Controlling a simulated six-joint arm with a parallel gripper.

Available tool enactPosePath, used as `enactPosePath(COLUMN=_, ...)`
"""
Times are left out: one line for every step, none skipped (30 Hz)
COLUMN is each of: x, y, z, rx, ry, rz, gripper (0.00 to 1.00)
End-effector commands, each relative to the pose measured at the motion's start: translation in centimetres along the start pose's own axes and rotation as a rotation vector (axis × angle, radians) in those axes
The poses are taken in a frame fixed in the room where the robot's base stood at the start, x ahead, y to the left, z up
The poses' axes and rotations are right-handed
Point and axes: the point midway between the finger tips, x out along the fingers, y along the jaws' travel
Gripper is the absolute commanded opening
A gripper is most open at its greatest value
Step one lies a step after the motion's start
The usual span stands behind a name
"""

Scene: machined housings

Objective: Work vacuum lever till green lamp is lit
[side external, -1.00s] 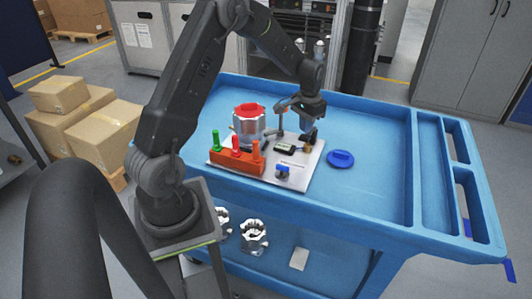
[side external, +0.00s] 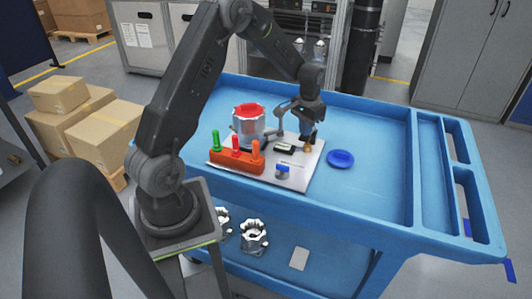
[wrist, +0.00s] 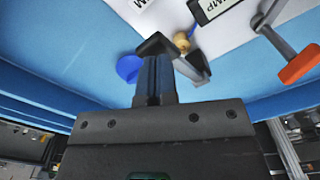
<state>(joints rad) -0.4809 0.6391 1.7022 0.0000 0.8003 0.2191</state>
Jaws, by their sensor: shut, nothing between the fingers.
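My gripper (side external: 308,143) is shut and empty, low over the right back part of the white panel (side external: 312,172). In the wrist view its fingertips (wrist: 172,45) are close to a small brass knob (wrist: 182,41); I cannot tell whether they touch it. A grey lever with an orange-red grip (wrist: 300,64) lies to the right of the fingers, apart from them. In the side view a small dark display (side external: 284,150) sits on the panel. I cannot make out a lit green lamp.
An orange block (side external: 232,161) carries green, red and orange upright handles. A silver housing with a red top (side external: 249,121) stands behind it. A blue round lid (side external: 340,158) lies right of the panel. The blue cart top (side external: 375,180) is clear further right.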

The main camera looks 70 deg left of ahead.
Motion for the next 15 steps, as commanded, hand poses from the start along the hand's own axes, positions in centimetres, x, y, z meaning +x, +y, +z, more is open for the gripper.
enactPosePath(x=0.2, y=0.0, z=0.0, rx=0.000, ry=-0.001, rz=0.000, gripper=0.00)
enactPosePath(x=0.3, y=0.0, z=0.0, rx=0.000, ry=-0.001, rz=0.000, gripper=0.00)
enactPosePath(x=0.5, y=0.0, z=0.0, rx=0.000, ry=-0.001, rz=0.000, gripper=0.00)
enactPosePath(x=0.6, y=0.0, z=0.0, rx=0.000, ry=-0.001, rz=0.000, gripper=0.00)
enactPosePath(x=0.8, y=0.0, z=0.0, rx=0.000, ry=-0.001, rz=0.000, gripper=0.00)
enactPosePath(x=0.9, y=0.0, z=0.0, rx=0.000, ry=-0.001, rz=0.000, gripper=0.00)
enactPosePath(x=1.0, y=0.0, z=0.0, rx=0.000, ry=-0.001, rz=0.000, gripper=0.00)
enactPosePath(x=1.1, y=0.0, z=0.0, rx=0.000, ry=-0.001, rz=0.000, gripper=0.00)
enactPosePath(x=1.3, y=0.0, z=0.1, rx=0.000, ry=-0.001, rz=0.000, gripper=0.00)
enactPosePath(x=1.4, y=0.0, z=0.1, rx=0.000, ry=-0.002, rz=0.000, gripper=0.00)
enactPosePath(x=1.5, y=0.0, z=0.1, rx=0.000, ry=-0.002, rz=0.000, gripper=0.00)
enactPosePath(x=1.7, y=0.0, z=0.1, rx=0.000, ry=-0.002, rz=0.000, gripper=0.00)
enactPosePath(x=1.8, y=0.0, z=0.1, rx=0.000, ry=-0.001, rz=0.000, gripper=0.00)
enactPosePath(x=1.9, y=0.0, z=0.0, rx=0.000, ry=-0.001, rz=0.000, gripper=0.00)
enactPosePath(x=2.0, y=0.0, z=0.0, rx=0.000, ry=-0.001, rz=0.000, gripper=0.00)
